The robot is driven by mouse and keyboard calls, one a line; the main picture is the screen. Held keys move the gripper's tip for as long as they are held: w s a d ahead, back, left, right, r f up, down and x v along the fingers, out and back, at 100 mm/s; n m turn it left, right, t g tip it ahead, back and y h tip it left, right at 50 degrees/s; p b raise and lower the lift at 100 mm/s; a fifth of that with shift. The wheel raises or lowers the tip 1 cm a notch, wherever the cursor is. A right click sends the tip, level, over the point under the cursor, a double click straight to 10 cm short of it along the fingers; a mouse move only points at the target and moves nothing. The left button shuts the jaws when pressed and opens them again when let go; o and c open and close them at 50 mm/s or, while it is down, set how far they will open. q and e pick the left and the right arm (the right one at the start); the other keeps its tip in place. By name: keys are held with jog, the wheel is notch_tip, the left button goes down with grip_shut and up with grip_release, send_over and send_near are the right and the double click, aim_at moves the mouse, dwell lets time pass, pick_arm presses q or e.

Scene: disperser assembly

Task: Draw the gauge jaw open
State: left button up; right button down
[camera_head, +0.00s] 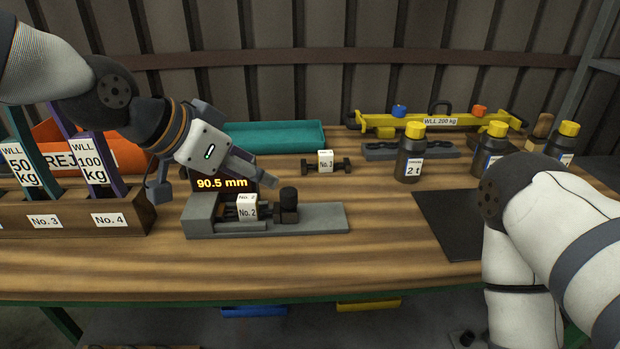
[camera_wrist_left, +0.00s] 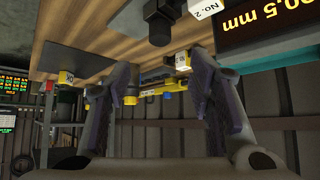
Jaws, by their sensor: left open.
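The grey gauge (camera_head: 320,217) lies on the wooden bench, with its display (camera_head: 222,184) reading 90.5 mm. A block labelled No. 2 (camera_head: 247,208) sits in it, left of the jaw with the black knob (camera_head: 288,196). I cannot tell whether the jaw touches the block. My left gripper (camera_head: 214,187) is open and empty, its fingers spread above and behind the gauge. In the left wrist view, the open fingers (camera_wrist_left: 165,95) are apart from the knob (camera_wrist_left: 158,28) and display (camera_wrist_left: 265,20) at the top. My right gripper is out of view.
A dumbbell-shaped part labelled No. 3 (camera_head: 326,162) lies behind the gauge. A wooden rack (camera_head: 70,217) stands left, a teal tray (camera_head: 272,136) behind. Yellow-capped bottles (camera_head: 410,155) and a dark mat (camera_head: 445,225) are right. Bench in front of the gauge is clear.

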aim_at(287, 191)
pick_arm(q)
jog(key=x, duration=0.5)
jog(key=b+x, duration=0.1)
jog(key=x, duration=0.4)
jog(key=shift+f+b, duration=0.3)
jog(key=shift+f, duration=0.25)
jog(key=shift+w+d+f, duration=0.25)
jog(key=shift+d, duration=0.05)
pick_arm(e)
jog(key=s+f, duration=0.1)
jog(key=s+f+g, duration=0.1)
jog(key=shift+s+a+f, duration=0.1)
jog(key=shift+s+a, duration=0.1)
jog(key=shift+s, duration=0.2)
pick_arm(q)
jog(key=shift+c, duration=0.3)
